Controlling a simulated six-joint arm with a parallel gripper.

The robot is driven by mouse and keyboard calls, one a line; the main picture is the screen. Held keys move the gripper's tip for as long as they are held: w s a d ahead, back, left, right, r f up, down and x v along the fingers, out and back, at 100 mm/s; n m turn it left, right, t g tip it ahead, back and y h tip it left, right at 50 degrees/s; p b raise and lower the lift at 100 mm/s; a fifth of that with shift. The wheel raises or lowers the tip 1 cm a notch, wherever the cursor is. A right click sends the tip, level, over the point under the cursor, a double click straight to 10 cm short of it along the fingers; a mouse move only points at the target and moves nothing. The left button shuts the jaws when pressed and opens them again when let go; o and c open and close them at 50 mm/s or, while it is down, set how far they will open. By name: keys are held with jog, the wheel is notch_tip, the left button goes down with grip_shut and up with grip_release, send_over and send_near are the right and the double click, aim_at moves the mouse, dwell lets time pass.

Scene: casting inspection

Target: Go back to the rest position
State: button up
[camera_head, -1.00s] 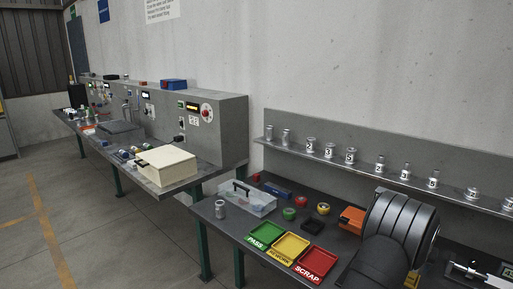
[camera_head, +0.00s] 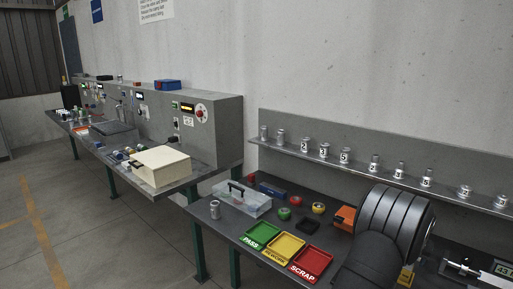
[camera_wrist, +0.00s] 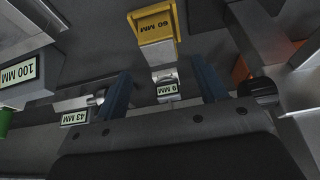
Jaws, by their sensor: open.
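My gripper (camera_wrist: 162,88) shows in the wrist view as two blue fingers spread apart, with nothing held between them. Beyond the fingers a small metal piece labelled 9 MM (camera_wrist: 166,86) and a yellow block labelled 60 MM (camera_wrist: 153,28) are in view. In the head view my dark arm fills the lower right, and it hides the gripper and part of the bench.
The bench holds green PASS (camera_head: 262,235), yellow REWORK (camera_head: 284,248) and red SCRAP (camera_head: 311,263) trays, a clear box (camera_head: 243,199) and a metal can (camera_head: 214,209). A measuring tool (camera_head: 464,268) lies right of my arm. Numbered cylinders line the shelf (camera_head: 400,181).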

jog(key=x, duration=0.3)
jog(key=shift+f, duration=0.2)
jog(key=shift+w+d+f, duration=0.1)
jog(key=shift+w+d, duration=0.1)
notch_tip(320, 180, up, 4)
jog(key=shift+f, duration=0.2)
jog(key=s+d+r, duration=0.2)
jog(key=s+r, duration=0.5)
jog(key=s, duration=0.4)
jog(key=a+f, duration=0.3)
jog(key=a, duration=1.3)
jog(key=a+f, duration=0.4)
jog(key=a, duration=1.1)
jog(key=shift+w+d+r, duration=0.1)
jog(key=shift+w+d, duration=1.15)
jog(key=shift+d, duration=0.15)
